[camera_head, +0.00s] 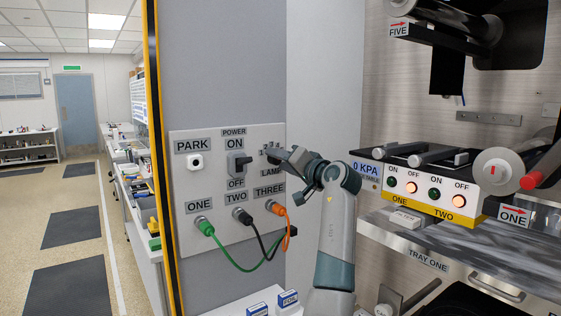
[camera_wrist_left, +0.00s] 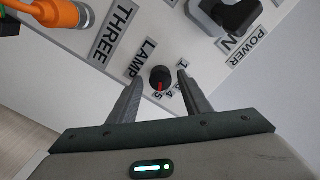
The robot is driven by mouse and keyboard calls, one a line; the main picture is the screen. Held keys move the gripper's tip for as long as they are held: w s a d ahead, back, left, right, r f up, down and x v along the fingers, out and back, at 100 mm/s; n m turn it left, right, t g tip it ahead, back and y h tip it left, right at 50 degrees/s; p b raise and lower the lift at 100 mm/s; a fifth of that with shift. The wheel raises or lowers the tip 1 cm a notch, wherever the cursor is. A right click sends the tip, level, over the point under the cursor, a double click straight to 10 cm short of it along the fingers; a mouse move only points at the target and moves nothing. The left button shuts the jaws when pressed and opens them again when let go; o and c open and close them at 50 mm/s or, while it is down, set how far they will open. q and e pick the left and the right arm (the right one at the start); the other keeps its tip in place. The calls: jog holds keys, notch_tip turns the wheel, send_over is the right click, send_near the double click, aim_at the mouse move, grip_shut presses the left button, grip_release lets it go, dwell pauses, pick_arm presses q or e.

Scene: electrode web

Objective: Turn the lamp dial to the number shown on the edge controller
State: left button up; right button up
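The lamp dial (camera_wrist_left: 160,78) is a small black knob with a red mark, next to the LAMP label (camera_wrist_left: 143,60) on the wall panel. In the left wrist view the red mark points down toward the small printed numbers, near the 5; the exact setting is hard to read. My left gripper (camera_wrist_left: 159,76) is open, with one finger on each side of the dial and gaps showing between. In the head view my left gripper (camera_head: 276,154) is at the panel's right edge and hides most of the dial. I cannot make out an edge controller's number. My right gripper is out of view.
The panel (camera_head: 216,222) also carries a PARK button (camera_head: 196,161), a POWER switch (camera_head: 239,163), and green, black and orange plugs with hanging cables below the dial. On the right is a steel machine with a switch box (camera_head: 432,190) and rollers.

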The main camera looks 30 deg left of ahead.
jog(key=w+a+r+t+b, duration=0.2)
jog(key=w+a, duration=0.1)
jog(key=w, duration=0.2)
pick_arm(q)
jog(key=b+v, duration=0.2)
jog(key=v, duration=1.5)
jog(key=shift+d+b, duration=0.2)
jog(key=shift+b, duration=0.15)
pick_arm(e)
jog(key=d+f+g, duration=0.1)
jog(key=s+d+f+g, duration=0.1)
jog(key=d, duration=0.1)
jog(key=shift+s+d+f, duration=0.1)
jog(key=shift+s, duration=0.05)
pick_arm(q)
jog(key=shift+f, duration=0.1)
